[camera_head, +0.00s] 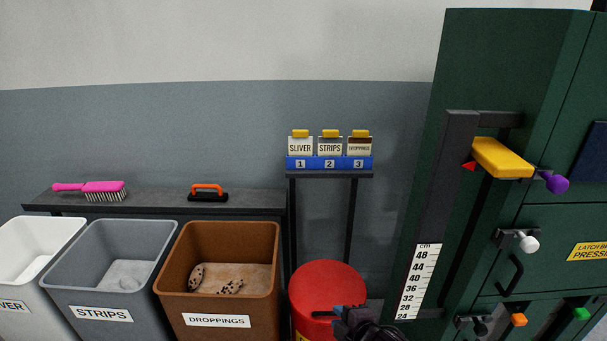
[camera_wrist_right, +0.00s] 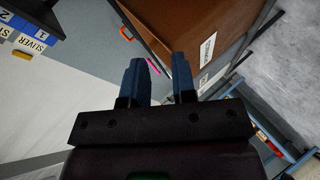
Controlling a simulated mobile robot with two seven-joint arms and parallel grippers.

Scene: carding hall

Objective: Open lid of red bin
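The red bin (camera_head: 327,283) stands right of the brown bin, with its round red top down and flat. A yellow label shows partly on its front at the bottom edge of the head view. My right gripper (camera_head: 324,312) overlaps the front of the bin in the head view, pointing left; I cannot tell whether it touches. In the right wrist view its two blue-black fingers (camera_wrist_right: 159,80) stand apart with nothing between them. The red bin does not show clearly in that view. My left gripper is in neither view.
A brown droppings bin (camera_head: 220,305) stands left of the red bin, with a grey strips bin (camera_head: 105,290) beyond it. A small stand (camera_head: 330,174) with labelled jars rises behind. A green machine (camera_head: 515,80) with knobs and a ruler closes off the right.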

